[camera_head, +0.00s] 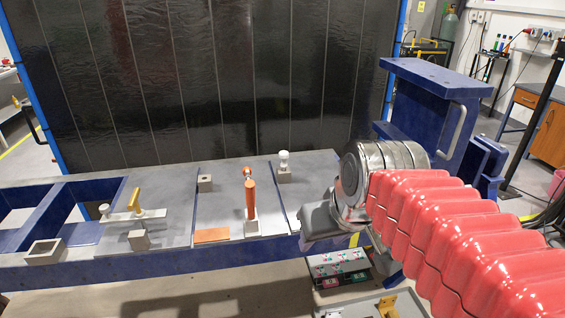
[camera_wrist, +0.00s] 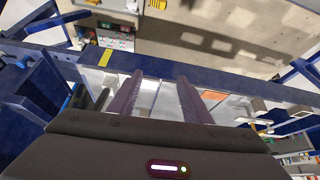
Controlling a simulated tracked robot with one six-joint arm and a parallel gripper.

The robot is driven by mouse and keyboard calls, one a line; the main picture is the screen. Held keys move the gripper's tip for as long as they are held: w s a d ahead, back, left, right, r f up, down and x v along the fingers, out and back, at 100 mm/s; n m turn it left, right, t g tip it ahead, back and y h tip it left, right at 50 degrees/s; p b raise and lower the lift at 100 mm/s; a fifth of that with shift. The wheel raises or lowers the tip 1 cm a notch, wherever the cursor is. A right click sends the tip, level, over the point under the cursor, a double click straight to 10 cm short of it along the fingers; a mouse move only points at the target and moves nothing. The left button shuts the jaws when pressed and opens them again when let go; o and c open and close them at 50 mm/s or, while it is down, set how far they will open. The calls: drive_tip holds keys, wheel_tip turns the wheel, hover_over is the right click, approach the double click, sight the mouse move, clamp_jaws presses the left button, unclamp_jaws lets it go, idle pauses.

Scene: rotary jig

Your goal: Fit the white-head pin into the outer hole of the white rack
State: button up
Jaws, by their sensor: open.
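The white-head pin (camera_head: 284,156) stands upright in a small grey block (camera_head: 285,176) toward the back of the table. The white rack (camera_head: 152,214) is a pale bar at the left of the table, with a yellow-orange piece (camera_head: 134,198) standing at it and a pale knob (camera_head: 104,209) near its left end. Its holes are too small to make out. My gripper (camera_head: 322,240) is over the table's right front part, to the right of and nearer than the pin, apart from it. In the wrist view my gripper (camera_wrist: 160,88) shows two separated fingers with nothing held between them.
An orange pin (camera_head: 250,200) stands in a block mid-table, behind an orange patch (camera_head: 211,236). Another grey block (camera_head: 205,183) stands behind it. An open square box (camera_head: 45,252) is at front left. A control box (camera_head: 340,265) sits below the front edge. A blue frame (camera_head: 430,110) rises at right.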

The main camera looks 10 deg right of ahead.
drive_tip(key=w+r+n+y, duration=0.1)
drive_tip(key=w+r, duration=0.2)
drive_tip(key=w, duration=0.5)
drive_tip(key=w+r+n, duration=0.1)
drive_tip(key=w+r, duration=0.3)
drive_tip(key=w, duration=0.4)
drive_tip(key=n+y, duration=0.1)
drive_tip(key=n, duration=0.1)
approach(284, 153)
drive_tip(key=v, duration=0.3)
drive_tip(key=shift+a, duration=0.1)
drive_tip(key=x, duration=0.8)
drive_tip(key=shift+w+f, duration=0.15)
drive_tip(key=shift+f, duration=0.05)
drive_tip(key=shift+x, duration=2.7)
drive_tip(key=shift+c, duration=0.2)
